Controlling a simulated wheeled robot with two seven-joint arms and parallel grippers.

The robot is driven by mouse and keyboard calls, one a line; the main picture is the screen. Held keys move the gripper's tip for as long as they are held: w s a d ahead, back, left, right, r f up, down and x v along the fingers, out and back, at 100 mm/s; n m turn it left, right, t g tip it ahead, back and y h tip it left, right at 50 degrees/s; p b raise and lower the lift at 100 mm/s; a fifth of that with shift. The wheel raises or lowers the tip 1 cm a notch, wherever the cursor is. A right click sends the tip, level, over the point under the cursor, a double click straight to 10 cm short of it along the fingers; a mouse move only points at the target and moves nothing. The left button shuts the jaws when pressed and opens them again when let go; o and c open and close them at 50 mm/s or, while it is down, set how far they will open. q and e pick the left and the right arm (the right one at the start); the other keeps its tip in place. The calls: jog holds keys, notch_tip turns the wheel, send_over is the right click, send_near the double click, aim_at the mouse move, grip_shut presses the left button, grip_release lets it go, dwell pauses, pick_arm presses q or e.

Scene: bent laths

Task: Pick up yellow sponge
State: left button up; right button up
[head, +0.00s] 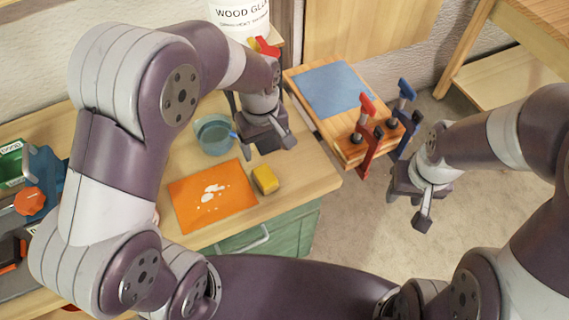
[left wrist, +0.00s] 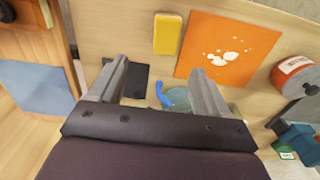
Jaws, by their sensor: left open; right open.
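The yellow sponge (head: 265,180) lies on the wooden worktop (head: 315,165), just right of an orange sheet with white blotches (head: 212,195). In the left wrist view the sponge (left wrist: 167,34) lies beyond the fingertips, beside the orange sheet (left wrist: 228,48). My left gripper (head: 262,140) is open and empty above the worktop, behind the sponge in the head view and apart from it. It also shows in the left wrist view (left wrist: 160,75). My right gripper (head: 405,205) is open and empty over the floor at the right.
A bluish glass bowl (head: 213,135) stands left of my left gripper, with a blue handle (left wrist: 163,95) in it. A red clamp (head: 366,135) and a blue clamp (head: 405,118) grip a wooden stack with a blue sheet (head: 332,88). A white glue bucket (head: 240,18) stands behind.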

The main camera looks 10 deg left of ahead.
aim_at(265, 175)
pick_arm(q)
jog(key=shift+s+a+f+n, duration=0.3)
jog(key=shift+s+f, duration=0.1)
jog(key=shift+f, duration=0.1)
jog(key=shift+s+a+f+n, duration=0.25)
jog(key=shift+s+f+n, duration=0.1)
jog(key=shift+f, duration=0.1)
jog(key=f, duration=0.4)
jog(key=f+p, duration=0.1)
jog(key=shift+w+d+f, duration=0.3)
jog(key=shift+w+f, duration=0.05)
jog(key=shift+f, duration=0.05)
jog(key=f, duration=0.4)
jog(key=shift+s+f+p, duration=0.1)
jog(key=shift+s+p, duration=0.2)
jog(key=shift+p, duration=0.05)
jog(key=shift+w+f, duration=0.1)
jog(key=shift+f, duration=0.15)
jog(key=shift+w, duration=0.1)
pick_arm(e)
jog(key=shift+s+a+r, duration=0.15)
jog(key=shift+r, duration=0.3)
jog(key=shift+s+a+r, duration=0.1)
jog(key=shift+r, duration=0.35)
pick_arm(q)
jog(key=c, duration=1.1)
pick_arm(e)
jog(key=shift+s+a, duration=0.1)
pick_arm(q)
jog(key=shift+r, duration=0.1)
